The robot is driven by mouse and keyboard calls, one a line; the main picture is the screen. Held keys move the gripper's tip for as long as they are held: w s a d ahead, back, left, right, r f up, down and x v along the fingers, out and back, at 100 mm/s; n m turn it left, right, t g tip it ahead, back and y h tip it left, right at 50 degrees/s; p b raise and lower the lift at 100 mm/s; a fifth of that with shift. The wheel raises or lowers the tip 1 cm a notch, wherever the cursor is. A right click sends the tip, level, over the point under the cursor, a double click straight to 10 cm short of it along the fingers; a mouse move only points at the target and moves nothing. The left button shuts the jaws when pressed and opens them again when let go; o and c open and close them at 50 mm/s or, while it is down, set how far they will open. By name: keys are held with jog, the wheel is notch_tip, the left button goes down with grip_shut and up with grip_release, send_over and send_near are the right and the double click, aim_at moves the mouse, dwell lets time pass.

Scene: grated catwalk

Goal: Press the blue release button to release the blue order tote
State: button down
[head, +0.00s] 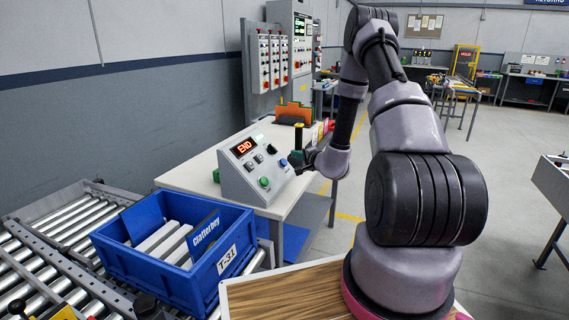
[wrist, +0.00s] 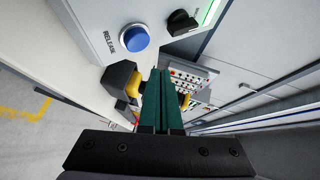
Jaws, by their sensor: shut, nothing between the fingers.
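The blue release button (wrist: 134,38) is a round blue cap in a pale collar, labelled RELEASE. In the head view it (head: 284,162) is on the right of the sloped grey control box (head: 238,178), whose red display reads END. My gripper (wrist: 163,72) is shut and empty, its green fingers together. In the wrist view the fingertips are below and right of the button, and I see no contact. In the head view my gripper (head: 297,158) is close to the box's right side. The blue order tote (head: 150,272), marked T-31, sits on the roller conveyor with pale boxes and a Clatterboy card.
The box stands on a pale table (head: 188,178) and also carries a green button (head: 264,182) and dark knobs. A black knob (wrist: 183,21) is right of the release button. A wall panel of switches (head: 271,60) stands behind. Open floor lies to the right.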

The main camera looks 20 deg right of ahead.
aim_at(284, 162)
jog(key=shift+w+a+f, duration=0.35)
jog(key=shift+a+f, duration=0.05)
jog(key=shift+f, duration=0.15)
jog(key=shift+w+a+f, duration=0.35)
jog(key=shift+a+f, duration=0.05)
jog(key=shift+f, duration=0.1)
dwell(1.4)
jog(key=shift+w+a+f, duration=0.15)
jog(key=shift+a+f, duration=0.05)
jog(key=shift+f, duration=0.05)
